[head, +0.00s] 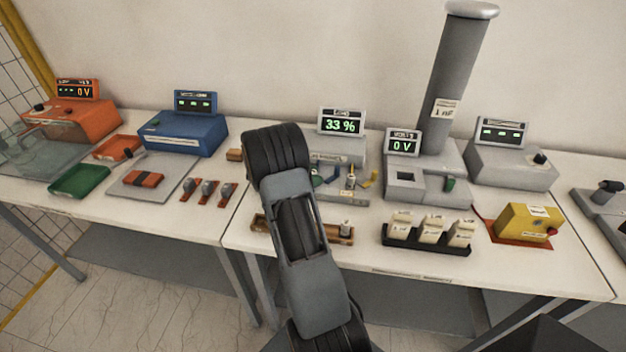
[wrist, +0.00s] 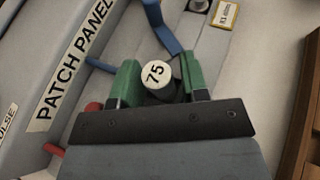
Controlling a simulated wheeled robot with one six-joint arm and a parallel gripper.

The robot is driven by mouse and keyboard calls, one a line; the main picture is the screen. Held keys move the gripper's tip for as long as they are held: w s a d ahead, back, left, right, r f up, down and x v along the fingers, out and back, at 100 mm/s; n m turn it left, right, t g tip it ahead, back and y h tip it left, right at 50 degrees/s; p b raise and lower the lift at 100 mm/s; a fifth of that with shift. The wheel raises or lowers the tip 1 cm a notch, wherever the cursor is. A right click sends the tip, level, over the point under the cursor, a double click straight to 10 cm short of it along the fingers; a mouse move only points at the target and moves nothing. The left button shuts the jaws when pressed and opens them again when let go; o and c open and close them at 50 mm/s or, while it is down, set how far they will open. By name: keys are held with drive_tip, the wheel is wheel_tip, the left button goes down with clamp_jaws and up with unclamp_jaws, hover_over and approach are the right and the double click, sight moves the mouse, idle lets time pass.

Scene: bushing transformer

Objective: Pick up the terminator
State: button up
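In the wrist view, a small upright cylinder with a round white cap marked 75 (wrist: 156,74), which looks like the terminator, stands between the green fingers of my gripper (wrist: 162,82). One finger is on each side of it, the left very close to the cap and the right with little or no gap. I cannot tell whether they press on it. Its lower part is hidden by the gripper. The grey patch panel (wrist: 72,65) lies around and behind it.
Blue pieces (wrist: 153,14) and a red piece (wrist: 94,107) lie close to the fingers. In the head view, a brown tray (head: 345,240) holds a small capped piece (head: 345,227). A black rack (head: 428,246) and a yellow box (head: 527,224) stand to the right.

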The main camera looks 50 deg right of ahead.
drive_tip(key=c, duration=0.7)
drive_tip(key=shift+r, duration=0.1)
